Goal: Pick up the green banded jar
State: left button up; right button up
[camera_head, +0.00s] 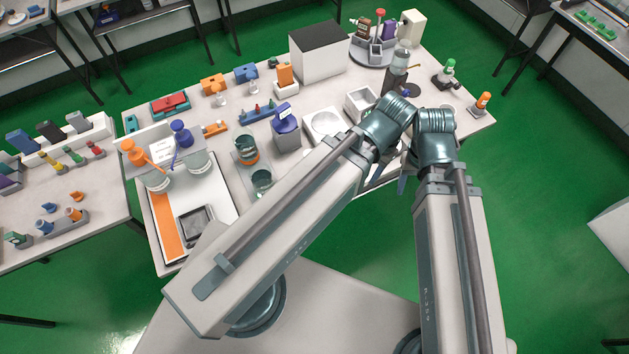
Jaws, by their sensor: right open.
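Two small dark glass jars stand on the table left of centre. The nearer jar (262,182) looks greenish, and the farther jar (247,149) shows an orange band low down. At this size I cannot tell for certain which one has the green band. My right gripper (402,180) shows only in part, below the bent wrists at the table's front edge. It is open and well right of both jars, touching neither. My left arm crosses the front of the table just right of the nearer jar.
A purple-topped grey device (286,126) stands right of the jars. A white tray (218,213) with a dark square piece lies to their left. A white dish (324,124) and a large white box (318,52) stand farther back. Green floor lies in front and right.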

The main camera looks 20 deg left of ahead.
aim_at(261, 175)
jog(key=u, duration=1.05)
jog(key=l+u, duration=0.3)
jog(key=k+l+u, duration=0.1)
jog(key=u, duration=0.2)
jog(key=k+l, duration=0.2)
jog(key=l, duration=0.15)
jog(key=k+l, duration=0.25)
